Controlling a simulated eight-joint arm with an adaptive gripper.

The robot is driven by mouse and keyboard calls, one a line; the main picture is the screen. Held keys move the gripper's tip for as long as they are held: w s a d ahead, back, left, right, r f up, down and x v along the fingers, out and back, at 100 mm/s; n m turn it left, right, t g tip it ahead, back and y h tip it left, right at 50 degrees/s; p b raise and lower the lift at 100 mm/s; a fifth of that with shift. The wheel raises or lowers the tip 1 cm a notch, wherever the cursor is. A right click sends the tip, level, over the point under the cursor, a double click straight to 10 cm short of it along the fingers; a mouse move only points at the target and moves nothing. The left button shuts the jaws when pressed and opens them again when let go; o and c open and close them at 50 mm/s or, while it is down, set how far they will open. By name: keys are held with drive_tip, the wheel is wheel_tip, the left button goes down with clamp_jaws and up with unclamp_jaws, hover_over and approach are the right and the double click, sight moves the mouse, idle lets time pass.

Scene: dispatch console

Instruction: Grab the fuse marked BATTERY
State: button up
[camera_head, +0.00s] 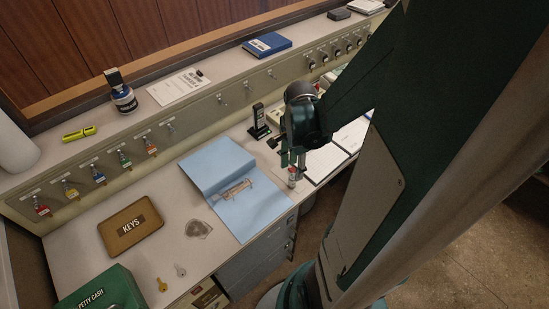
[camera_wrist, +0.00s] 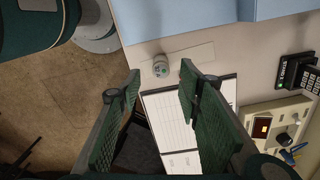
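My gripper (camera_head: 291,161) points down over the right part of the desk, beyond the blue folder. In the wrist view its two green fingers (camera_wrist: 159,80) are spread apart with nothing between them. A small grey, round-topped cylinder (camera_wrist: 160,66) stands on a pale strip just past the fingertips, roughly in line with the gap. No other thing is legibly marked BATTERY.
The open blue folder (camera_head: 235,190) lies left of the gripper. An open book with white pages (camera_wrist: 176,117) lies near the cylinder. A black handset (camera_head: 260,121) and a beige device (camera_wrist: 272,125) stand nearby.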

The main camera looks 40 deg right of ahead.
sight(293, 176)
drive_tip(key=shift+f, duration=0.9)
drive_tip(key=shift+w+f+b, duration=0.1)
drive_tip(key=shift+f+b, duration=1.25)
drive_tip(key=shift+f, duration=1.25)
drive_tip(key=shift+c, duration=0.5)
drive_tip(key=c, duration=0.9)
